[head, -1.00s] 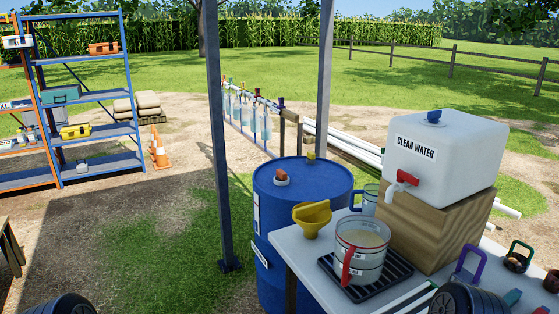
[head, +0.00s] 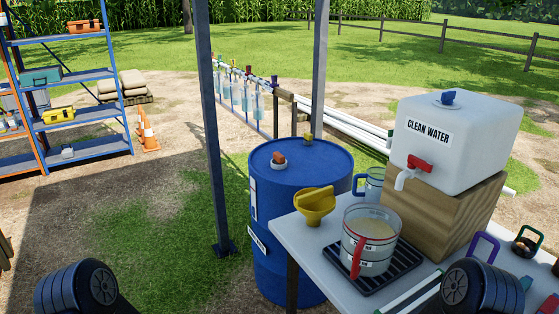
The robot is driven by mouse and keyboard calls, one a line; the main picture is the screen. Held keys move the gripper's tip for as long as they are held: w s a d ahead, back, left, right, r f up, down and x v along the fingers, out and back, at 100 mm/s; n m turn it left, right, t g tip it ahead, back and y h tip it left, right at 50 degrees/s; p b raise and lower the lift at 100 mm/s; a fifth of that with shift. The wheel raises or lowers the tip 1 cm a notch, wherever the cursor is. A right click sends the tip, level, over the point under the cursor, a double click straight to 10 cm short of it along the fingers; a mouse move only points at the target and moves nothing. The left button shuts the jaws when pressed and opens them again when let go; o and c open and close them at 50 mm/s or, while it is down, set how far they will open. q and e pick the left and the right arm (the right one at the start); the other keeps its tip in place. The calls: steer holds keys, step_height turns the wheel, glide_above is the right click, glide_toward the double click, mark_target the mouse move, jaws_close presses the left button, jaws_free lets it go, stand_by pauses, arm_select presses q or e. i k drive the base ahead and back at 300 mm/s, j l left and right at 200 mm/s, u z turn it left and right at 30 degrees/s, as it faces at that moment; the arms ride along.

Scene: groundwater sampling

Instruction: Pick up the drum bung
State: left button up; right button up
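A blue drum (head: 318,182) stands left of the table. On its lid, an orange-red bung (head: 279,158) sits in or on a whitish ring near the left side. A smaller yellow cap (head: 308,138) sits near the far rim of the lid. I cannot tell for certain which of these two is the drum bung. Dark links of my two arms show at the bottom left and bottom right, well apart from the drum. Neither of my grippers is in view.
The table (head: 305,233) holds a yellow funnel (head: 314,205), a measuring jug (head: 369,243) on a black rack, and a clean water tank (head: 455,140) on a wooden block. A blue post (head: 209,130) stands left of the drum.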

mark_target(278, 159)
steer(key=i+j+z, duration=0.15)
steer(key=z, duration=1.15)
steer(key=j+z, duration=0.25)
steer(key=j, duration=0.3)
steer(key=i+j+z, duration=0.1)
steer(key=j+z, duration=0.15)
steer(key=j, duration=0.3)
steer(key=j+z, duration=0.3)
steer(key=j, duration=0.2)
steer(key=k+j+z, duration=0.25)
steer(key=j, duration=0.3)
steer(key=j+z, duration=0.25)
steer(key=j, duration=0.3)
steer(key=k+j, duration=0.1)
steer(key=j, duration=0.25)
steer(key=k+j, duration=0.1)
steer(key=j, duration=0.25)
steer(key=k+j, duration=0.1)
steer(key=j, duration=0.3)
steer(key=k+j, duration=0.1)
steer(key=j, duration=0.25)
steer(key=k+j, duration=0.1)
steer(key=j, duration=0.25)
